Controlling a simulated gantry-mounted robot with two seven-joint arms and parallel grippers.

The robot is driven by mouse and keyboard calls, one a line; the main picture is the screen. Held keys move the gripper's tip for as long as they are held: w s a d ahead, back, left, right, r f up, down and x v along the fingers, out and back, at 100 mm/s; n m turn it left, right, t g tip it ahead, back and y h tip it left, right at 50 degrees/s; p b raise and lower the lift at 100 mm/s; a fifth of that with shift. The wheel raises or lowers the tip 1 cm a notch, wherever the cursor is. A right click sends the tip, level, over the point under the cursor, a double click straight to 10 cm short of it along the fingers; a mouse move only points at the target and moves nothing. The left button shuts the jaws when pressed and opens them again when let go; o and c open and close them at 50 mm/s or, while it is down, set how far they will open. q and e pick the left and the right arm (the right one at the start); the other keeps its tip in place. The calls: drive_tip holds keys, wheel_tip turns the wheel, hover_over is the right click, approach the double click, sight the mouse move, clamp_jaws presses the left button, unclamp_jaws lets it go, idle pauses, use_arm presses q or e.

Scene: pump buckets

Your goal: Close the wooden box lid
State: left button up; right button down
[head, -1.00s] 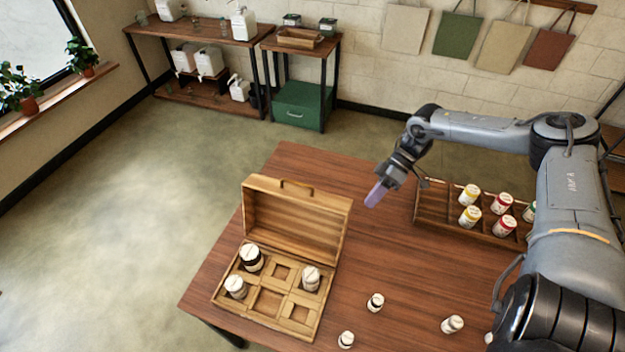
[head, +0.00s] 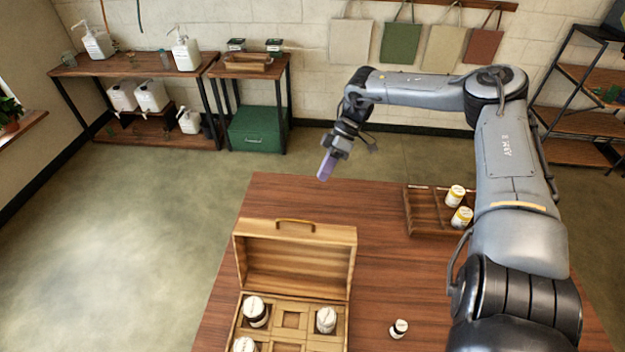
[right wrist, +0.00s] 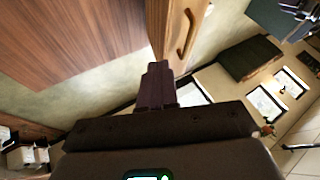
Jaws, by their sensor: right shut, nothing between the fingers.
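The wooden box (head: 240,325) stands on the table with its lid (head: 296,262) open and upright at the back. A handle (head: 295,222) sits on the lid's top edge. Several compartments show in the base, with white-capped bottles in some of them. My right gripper (head: 326,166) is shut and empty, above and behind the lid, to its right. In the right wrist view my gripper's purple fingers (right wrist: 156,88) are together, and the lid's edge with its handle (right wrist: 187,35) shows just beyond them. I cannot tell whether they touch. My left gripper is not in view.
A divided wooden tray (head: 425,212) with yellow-labelled bottles stands at the table's right. A small white-capped bottle (head: 399,328) stands right of the box. The table (head: 380,255) is clear between box and tray. Shelves stand by the far wall.

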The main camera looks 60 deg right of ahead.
drive_tip(key=a+f+p, duration=0.3)
drive_tip(key=a+f, duration=0.3)
drive_tip(key=a, duration=0.3)
drive_tip(key=shift+w+f+p, duration=0.2)
drive_tip(key=shift+f+p, duration=0.1)
drive_tip(key=shift+f, duration=0.05)
drive_tip(key=shift+a, duration=0.1)
